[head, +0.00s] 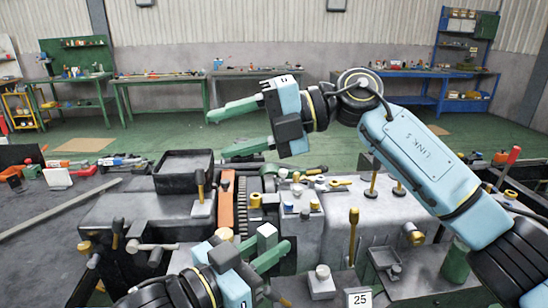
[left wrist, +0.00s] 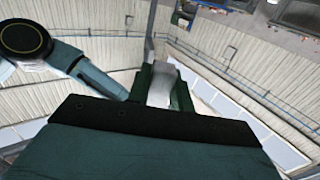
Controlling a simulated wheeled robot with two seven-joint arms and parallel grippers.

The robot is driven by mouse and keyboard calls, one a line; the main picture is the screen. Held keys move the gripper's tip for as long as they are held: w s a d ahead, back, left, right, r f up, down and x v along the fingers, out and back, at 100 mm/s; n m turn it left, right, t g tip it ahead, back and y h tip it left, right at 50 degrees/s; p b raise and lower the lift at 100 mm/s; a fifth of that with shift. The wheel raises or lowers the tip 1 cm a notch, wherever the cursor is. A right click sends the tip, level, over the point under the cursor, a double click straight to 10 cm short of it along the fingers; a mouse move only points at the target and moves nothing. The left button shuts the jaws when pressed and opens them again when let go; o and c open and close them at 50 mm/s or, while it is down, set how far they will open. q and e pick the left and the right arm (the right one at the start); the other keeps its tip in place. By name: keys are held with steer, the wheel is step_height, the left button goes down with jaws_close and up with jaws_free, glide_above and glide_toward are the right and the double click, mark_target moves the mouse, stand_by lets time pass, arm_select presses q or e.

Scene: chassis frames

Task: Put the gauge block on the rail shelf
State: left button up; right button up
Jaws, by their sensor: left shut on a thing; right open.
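My left gripper (head: 268,246) is low in the front middle of the head view, over the near part of the bench. It is shut on a pale grey block (left wrist: 162,88), which shows between its fingers in the left wrist view and looks like the gauge block. The fingers hide part of the block. My right gripper (head: 218,135) is open and empty, raised above the back of the bench and pointing left. I cannot tell for sure which part is the rail shelf.
A dark open tray (head: 183,186) stands at the back left. An orange strip (head: 227,203) runs beside a dark rack. Several knobs, posts and handles stick up across the bench. A card marked 25 (head: 359,299) stands at the front. A long grey bar (head: 58,210) lies at left.

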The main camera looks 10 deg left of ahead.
steer(key=s+d+n+t+h, duration=0.1)
steer(key=s+n+h, duration=0.4)
steer(key=s+h, duration=0.15)
steer(key=n+t+h, duration=0.1)
steer(key=t+h, duration=0.3)
steer(key=h, duration=0.3)
glide_toward(266, 229)
steer(key=f, duration=0.3)
steer(key=a+f, duration=0.1)
steer(key=f, duration=0.2)
steer(key=w+f, duration=0.1)
steer(key=f, duration=0.2)
steer(key=shift+a+f, duration=0.15)
steer(key=shift+c, duration=0.5)
